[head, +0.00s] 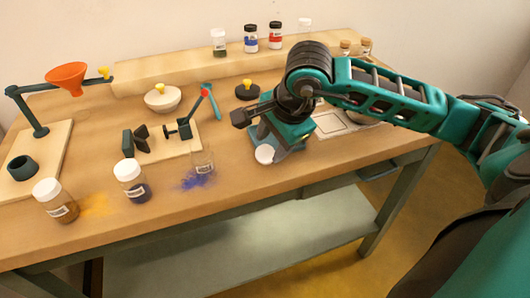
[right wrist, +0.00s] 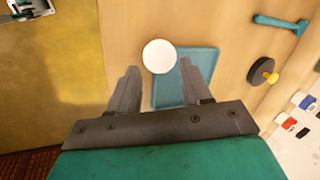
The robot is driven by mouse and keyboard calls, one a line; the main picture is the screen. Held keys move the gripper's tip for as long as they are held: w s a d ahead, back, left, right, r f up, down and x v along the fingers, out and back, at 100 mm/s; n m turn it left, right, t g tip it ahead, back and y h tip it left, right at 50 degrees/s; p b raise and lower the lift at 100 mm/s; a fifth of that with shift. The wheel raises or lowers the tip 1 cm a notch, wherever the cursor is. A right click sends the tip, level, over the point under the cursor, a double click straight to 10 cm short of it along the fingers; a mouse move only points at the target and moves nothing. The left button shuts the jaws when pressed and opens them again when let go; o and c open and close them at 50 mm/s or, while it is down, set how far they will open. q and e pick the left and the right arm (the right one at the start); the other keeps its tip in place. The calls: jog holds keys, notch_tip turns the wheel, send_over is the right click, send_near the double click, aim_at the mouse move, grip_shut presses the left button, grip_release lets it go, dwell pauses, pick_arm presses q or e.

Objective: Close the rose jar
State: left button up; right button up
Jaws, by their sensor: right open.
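No jar is plainly labelled rose in either view. A white round lid (head: 265,154) sits at the front edge of a teal tray; it also shows in the right wrist view (right wrist: 159,56). I cannot tell whether a jar is under it. My right gripper (head: 282,149) is open, with its fingers (right wrist: 160,68) on either side of the lid's line, apart from it in the picture. A clear jar (head: 203,161) without a visible lid stands by spilled blue powder. A jar with red contents (head: 275,37) stands on the back shelf. My left gripper is out of view.
White-lidded jars with brown (head: 56,201) and blue (head: 131,181) contents stand at the front left. The teal tray (right wrist: 172,92) lies under my right gripper. A black disc with a yellow knob (head: 247,91) and a teal spoon (head: 211,102) lie behind.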

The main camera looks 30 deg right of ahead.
aim_at(265, 154)
jog(key=shift+x, duration=1.25)
jog(key=shift+c, duration=0.3)
jog(key=c, duration=0.6)
